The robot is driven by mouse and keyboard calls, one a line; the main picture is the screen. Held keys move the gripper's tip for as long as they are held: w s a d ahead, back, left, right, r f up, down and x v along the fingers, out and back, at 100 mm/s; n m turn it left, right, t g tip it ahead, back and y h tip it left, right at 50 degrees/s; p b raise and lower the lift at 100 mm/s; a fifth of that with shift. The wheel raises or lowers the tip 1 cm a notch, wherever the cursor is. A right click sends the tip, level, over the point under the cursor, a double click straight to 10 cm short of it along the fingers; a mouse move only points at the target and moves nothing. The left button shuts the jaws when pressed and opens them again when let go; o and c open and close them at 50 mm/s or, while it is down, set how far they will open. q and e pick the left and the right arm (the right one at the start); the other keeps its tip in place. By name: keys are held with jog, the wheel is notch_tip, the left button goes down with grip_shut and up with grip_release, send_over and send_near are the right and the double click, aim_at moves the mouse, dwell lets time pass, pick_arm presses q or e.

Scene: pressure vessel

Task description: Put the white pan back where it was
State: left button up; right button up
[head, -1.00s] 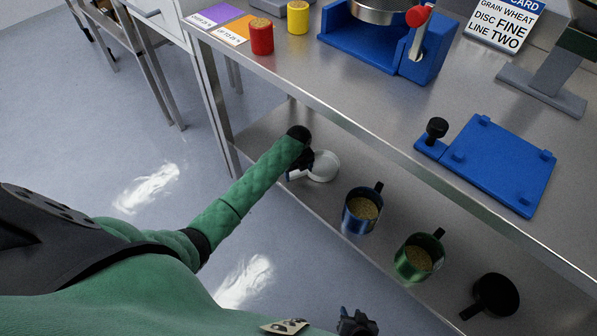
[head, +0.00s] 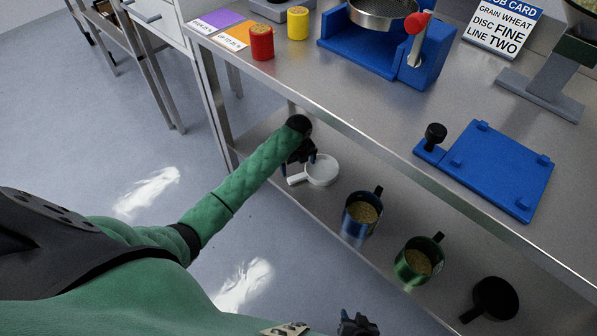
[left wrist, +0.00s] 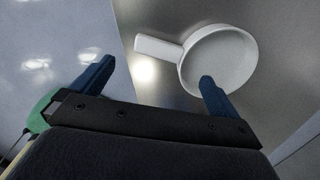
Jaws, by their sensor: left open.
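The white pan (head: 322,171) sits on the lower steel shelf (head: 262,130), at its left end, with its handle pointing left. In the left wrist view the white pan (left wrist: 222,58) lies flat and empty. My left gripper (head: 301,152) is beside the pan, on its left and far side in the head view. In the left wrist view my left gripper (left wrist: 152,82) is open with nothing between its fingers. One fingertip overlaps the pan's near rim in that view; I cannot tell whether it touches. My right gripper (head: 357,324) is at the bottom edge, and its fingers are unclear.
The upper counter (head: 330,98) overhangs the shelf. A table leg (head: 214,100) stands at the left end.

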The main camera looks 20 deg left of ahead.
pick_arm(q)
notch_tip(320, 180, up, 4)
jog(key=s+d+f+n+t+h, duration=0.25)
jog(key=s+d+f+n, duration=0.2)
jog(key=s+d, duration=0.4)
jog(key=s+d+f+n+t+h, duration=0.1)
jog(key=s+d+f+n+t, duration=0.2)
jog(key=s+d+n, duration=0.45)
jog(key=s+d+f+n, duration=0.2)
jog(key=s+f+n, duration=0.1)
jog(key=s, duration=0.4)
jog(key=s+d+f+n+t, duration=0.1)
jog(key=s+d+f+n, duration=0.2)
jog(key=s, duration=0.5)
jog(key=s+d+f+n, duration=0.3)
jog(key=s+f+n, duration=0.1)
jog(key=s, duration=0.4)
jog(key=shift+s+d+f+n+t, duration=0.2)
jog(key=shift+n+t, duration=0.15)
jog(key=shift+n, duration=0.35)
pick_arm(e)
jog(key=shift+w+r, duration=0.3)
pick_arm(q)
jog(key=shift+h, duration=0.25)
